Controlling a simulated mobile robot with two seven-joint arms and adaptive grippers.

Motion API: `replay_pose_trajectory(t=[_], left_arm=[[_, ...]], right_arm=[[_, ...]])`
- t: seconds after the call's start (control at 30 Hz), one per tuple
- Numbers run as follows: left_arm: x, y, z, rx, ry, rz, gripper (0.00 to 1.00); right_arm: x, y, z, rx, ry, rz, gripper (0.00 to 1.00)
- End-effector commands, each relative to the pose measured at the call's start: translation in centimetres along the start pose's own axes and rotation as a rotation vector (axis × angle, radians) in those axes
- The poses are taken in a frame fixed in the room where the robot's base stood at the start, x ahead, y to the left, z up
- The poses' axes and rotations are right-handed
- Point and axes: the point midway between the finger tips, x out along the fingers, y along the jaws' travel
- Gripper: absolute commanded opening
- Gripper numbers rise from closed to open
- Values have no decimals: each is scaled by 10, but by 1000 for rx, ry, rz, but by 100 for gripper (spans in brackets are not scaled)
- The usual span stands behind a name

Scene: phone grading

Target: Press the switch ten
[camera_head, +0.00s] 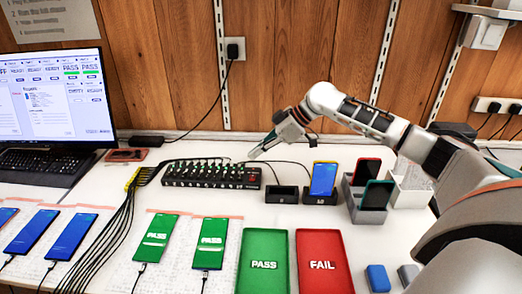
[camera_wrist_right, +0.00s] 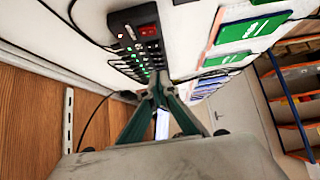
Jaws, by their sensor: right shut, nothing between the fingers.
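A black hub strip with a row of switches (camera_head: 211,174) lies on the white table in the head view, with a red switch at its right end and several green lights. It also shows in the right wrist view (camera_wrist_right: 138,42), its red switch near the top. My right gripper (camera_head: 254,153) is shut and empty, above and behind the right end of the strip. In the right wrist view its fingertips (camera_wrist_right: 161,78) come together beside the strip. I cannot tell whether they touch it. Which switch is number ten cannot be read. My left gripper is not in view.
Cables run from the strip to the left and front. A black stand (camera_head: 282,195) and a phone in a dock (camera_head: 323,180) stand right of it. A green PASS tray (camera_head: 263,262) and a red FAIL tray (camera_head: 321,262) lie in front. Several phones lie at the front left.

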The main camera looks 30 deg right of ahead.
Motion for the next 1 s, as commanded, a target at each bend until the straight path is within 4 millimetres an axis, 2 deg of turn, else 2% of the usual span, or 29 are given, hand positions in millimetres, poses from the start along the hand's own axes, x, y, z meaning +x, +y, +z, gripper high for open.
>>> replay_pose_trajectory(t=[0.03, 0.2, 0.27, 0.4, 0.6, 1.0], left_arm=[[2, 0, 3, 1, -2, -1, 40], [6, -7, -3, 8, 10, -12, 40], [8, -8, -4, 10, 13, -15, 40], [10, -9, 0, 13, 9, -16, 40], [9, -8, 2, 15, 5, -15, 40], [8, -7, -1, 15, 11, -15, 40]], right_arm=[[14, -1, 2, 1, -1, -4, 0], [47, -1, 1, 1, 0, -3, 0], [58, -1, 1, 1, -1, -3, 0], [71, 0, 19, 4, -3, -1, 0], [80, 0, 28, 2, -2, -1, 0], [81, 0, 29, 0, 0, 0, 0]])
